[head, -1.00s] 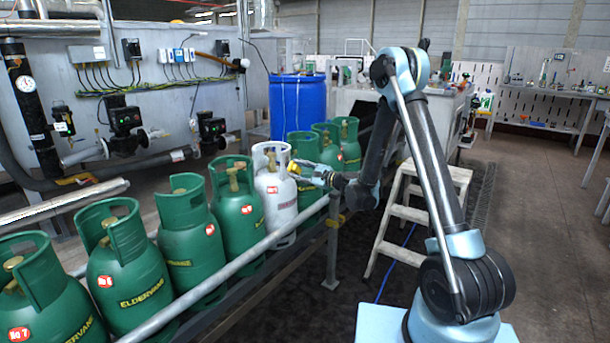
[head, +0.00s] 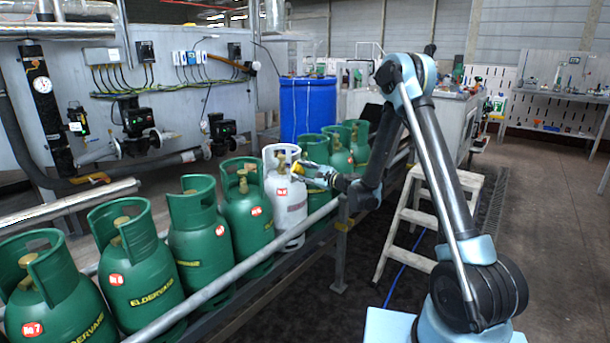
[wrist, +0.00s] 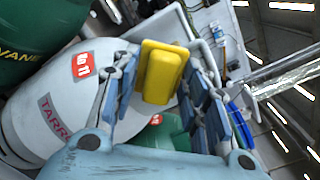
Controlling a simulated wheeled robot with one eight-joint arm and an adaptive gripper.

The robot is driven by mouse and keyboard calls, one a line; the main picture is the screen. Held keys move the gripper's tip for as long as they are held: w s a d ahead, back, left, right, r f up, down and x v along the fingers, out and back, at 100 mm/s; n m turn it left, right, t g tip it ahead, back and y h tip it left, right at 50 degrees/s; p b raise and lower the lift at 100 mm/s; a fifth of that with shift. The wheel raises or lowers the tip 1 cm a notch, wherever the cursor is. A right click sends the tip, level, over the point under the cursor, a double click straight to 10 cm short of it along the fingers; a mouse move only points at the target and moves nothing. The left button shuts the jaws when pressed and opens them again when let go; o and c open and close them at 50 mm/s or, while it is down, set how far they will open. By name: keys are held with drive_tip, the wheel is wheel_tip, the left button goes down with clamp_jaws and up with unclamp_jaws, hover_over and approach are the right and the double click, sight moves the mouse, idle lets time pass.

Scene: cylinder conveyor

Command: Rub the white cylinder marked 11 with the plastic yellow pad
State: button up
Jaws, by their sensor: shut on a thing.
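The white cylinder (head: 285,212) stands upright in a row of green gas cylinders. Its red "No 11" label shows in the wrist view, where its white body (wrist: 50,110) fills the left side. My gripper (head: 309,172) is at the right of its upper part, level with the collar. The fingers are shut on the yellow pad (wrist: 161,73), held between them in the wrist view. The pad also shows as a small yellow patch in the head view (head: 297,169), overlapping the cylinder's collar. Whether pad and cylinder touch cannot be told.
Green cylinders (head: 247,220) stand close on both sides of the white one. A metal rail (head: 235,270) runs along the front of the row. A white step stool (head: 425,215) stands right of the conveyor under my arm. A blue barrel (head: 308,105) is behind.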

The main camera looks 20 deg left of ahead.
drive_tip(key=shift+x, duration=0.95)
idle(0.4)
drive_tip(key=w+d, duration=0.2)
drive_tip(key=w, duration=0.4)
idle(0.7)
drive_tip(key=shift+s+d, duration=0.1)
drive_tip(key=shift+s+a, duration=0.35)
drive_tip(key=shift+s, duration=0.65)
drive_tip(key=shift+s+a, duration=0.35)
drive_tip(key=shift+s, duration=0.6)
drive_tip(key=shift+s+a, duration=0.35)
drive_tip(key=shift+s, duration=0.65)
drive_tip(key=shift+d, duration=0.1)
